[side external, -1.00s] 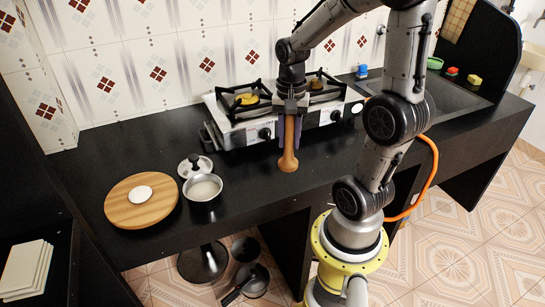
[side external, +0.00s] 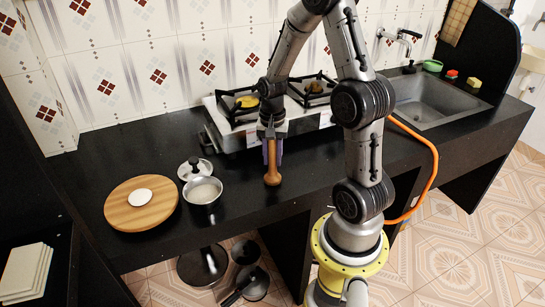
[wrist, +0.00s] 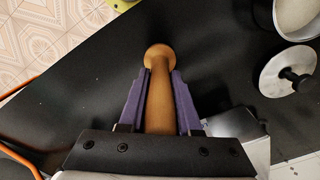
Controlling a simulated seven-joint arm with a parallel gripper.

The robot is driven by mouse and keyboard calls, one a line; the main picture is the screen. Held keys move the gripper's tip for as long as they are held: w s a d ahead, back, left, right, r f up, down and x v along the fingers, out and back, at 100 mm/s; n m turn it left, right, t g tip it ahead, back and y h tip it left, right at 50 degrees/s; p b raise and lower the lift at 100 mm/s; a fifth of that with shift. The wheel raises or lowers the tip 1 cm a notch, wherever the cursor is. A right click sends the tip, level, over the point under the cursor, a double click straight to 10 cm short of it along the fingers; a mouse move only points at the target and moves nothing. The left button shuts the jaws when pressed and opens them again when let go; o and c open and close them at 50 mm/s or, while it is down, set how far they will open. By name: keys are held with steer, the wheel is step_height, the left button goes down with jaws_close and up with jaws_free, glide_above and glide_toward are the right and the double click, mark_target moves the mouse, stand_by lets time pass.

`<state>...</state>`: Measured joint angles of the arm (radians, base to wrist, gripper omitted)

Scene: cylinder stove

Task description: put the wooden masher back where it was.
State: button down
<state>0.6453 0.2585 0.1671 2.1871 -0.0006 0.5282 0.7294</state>
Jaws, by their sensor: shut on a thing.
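The wooden masher (side external: 272,165) is upright between the purple fingers of my gripper (side external: 272,150), with its broad round end down. In the wrist view the masher (wrist: 159,95) runs between both fingers of my gripper (wrist: 160,95), which are shut on it. In the side view its lower end is at or just above the black counter, in front of the stove; I cannot tell whether it touches. Its upper end is hidden by my gripper.
A small pot (side external: 203,190) and a lid (side external: 195,168) stand left of the masher, with a round wooden board (side external: 120,208) farther left. The two-burner stove (side external: 235,135) is close behind. The sink (side external: 430,100) is at right. Black counter (side external: 240,200) around the masher is clear.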

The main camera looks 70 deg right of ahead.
steer(key=shift+f, duration=0.2)
steer(key=c, duration=0.6)
jaws_free()
steer(key=shift+r, duration=0.15)
step_height(320, 180, up, 12)
steer(key=shift+f, duration=0.15)
steer(key=shift+a+r, duration=0.1)
steer(key=shift+r, duration=0.15)
steer(key=s+a+r+n+t, duration=0.2)
steer(key=s+a+r+n, duration=0.1)
steer(key=a+n, duration=0.5)
steer(key=s+a+r+n+t, duration=0.3)
steer(key=s+a+n, duration=0.3)
steer(key=a, duration=0.5)
steer(key=shift+s+r+n+t, duration=0.15)
steer(key=shift+r+n+t, duration=0.15)
steer(key=shift+r+n, duration=0.45)
